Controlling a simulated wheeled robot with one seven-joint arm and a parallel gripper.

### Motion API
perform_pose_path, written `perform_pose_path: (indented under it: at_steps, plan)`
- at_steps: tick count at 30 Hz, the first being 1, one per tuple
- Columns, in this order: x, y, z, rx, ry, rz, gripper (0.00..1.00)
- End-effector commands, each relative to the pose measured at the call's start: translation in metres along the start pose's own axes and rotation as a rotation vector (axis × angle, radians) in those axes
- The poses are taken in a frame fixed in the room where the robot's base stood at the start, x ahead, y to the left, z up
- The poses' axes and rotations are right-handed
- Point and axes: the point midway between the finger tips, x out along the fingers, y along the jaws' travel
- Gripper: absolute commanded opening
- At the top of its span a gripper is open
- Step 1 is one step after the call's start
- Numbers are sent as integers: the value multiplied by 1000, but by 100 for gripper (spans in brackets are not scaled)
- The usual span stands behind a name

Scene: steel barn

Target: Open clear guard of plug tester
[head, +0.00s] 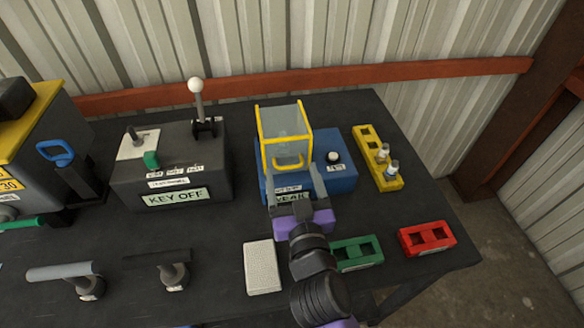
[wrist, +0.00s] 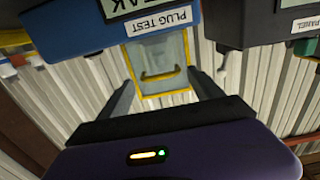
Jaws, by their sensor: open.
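My gripper (head: 290,172) is open and empty in front of the guard, one finger to each side of the handle. I cannot tell whether a finger touches it. My gripper hides part of the front label.
A grey key-switch box (head: 168,177) with a white-knobbed lever stands at left. A yellow rack (head: 365,143) with small plugs is at right. Green (head: 357,252) and red (head: 427,238) holders and a white pad (head: 262,267) lie in front. A corrugated wall rises behind.

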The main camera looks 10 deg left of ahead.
Motion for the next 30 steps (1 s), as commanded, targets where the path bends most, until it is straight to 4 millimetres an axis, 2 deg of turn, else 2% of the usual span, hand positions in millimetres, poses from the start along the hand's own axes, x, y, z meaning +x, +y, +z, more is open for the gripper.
perform_pose_path:
  at_steps: [5,14,25,30]
  plan:
    - [13,0,-1,0,0,0,75]
    - [15,0,0,0,0,0,73]
    - [15,0,0,-1,0,0,1]
    - [15,0,0,-1,0,0,0]
